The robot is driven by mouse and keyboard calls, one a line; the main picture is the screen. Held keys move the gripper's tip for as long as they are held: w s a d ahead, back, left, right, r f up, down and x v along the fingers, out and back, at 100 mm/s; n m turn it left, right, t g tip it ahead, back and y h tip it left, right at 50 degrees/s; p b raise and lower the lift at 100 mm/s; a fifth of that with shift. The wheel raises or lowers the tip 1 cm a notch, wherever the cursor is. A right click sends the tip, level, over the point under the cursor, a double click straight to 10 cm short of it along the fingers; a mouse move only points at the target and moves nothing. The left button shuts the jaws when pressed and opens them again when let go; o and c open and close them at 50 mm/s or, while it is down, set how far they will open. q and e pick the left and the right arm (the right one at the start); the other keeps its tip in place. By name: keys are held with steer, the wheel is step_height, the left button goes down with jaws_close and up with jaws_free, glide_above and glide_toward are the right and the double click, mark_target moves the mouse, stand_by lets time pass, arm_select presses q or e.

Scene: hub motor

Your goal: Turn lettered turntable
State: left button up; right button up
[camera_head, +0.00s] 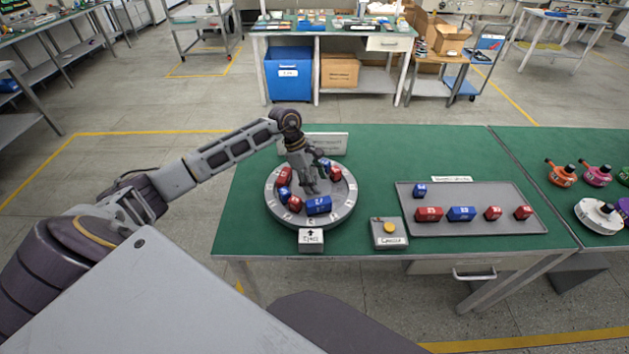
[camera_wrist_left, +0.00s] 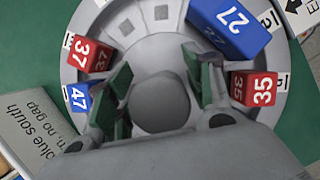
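The round grey turntable (camera_head: 346,211) lies on the green table, with letter labels around its rim and red and blue numbered blocks on it. In the left wrist view the turntable (camera_wrist_left: 77,18) carries red blocks 37 (camera_wrist_left: 88,55) and 35 (camera_wrist_left: 252,90) and blue blocks 27 (camera_wrist_left: 230,25) and 47 (camera_wrist_left: 78,97). My left gripper (camera_head: 312,188) points down over the turntable's middle. In the wrist view its fingers stand apart, one on each side of the grey central knob (camera_wrist_left: 160,103); firm contact is not visible. My right gripper is out of view.
An arrow-marked label block (camera_head: 311,241) stands at the turntable's front edge. A box with a yellow button (camera_head: 389,240) is to its right. A grey tray (camera_head: 480,228) holds several blocks. A sign (camera_head: 328,144) stands behind the turntable (camera_wrist_left: 28,125).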

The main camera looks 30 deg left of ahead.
arm_select(q)
steer(key=shift+o, duration=0.3)
steer(key=v, duration=1.2)
steer(key=shift+s+f, duration=0.1)
steer(key=shift+f, duration=0.05)
stand_by(1.1)
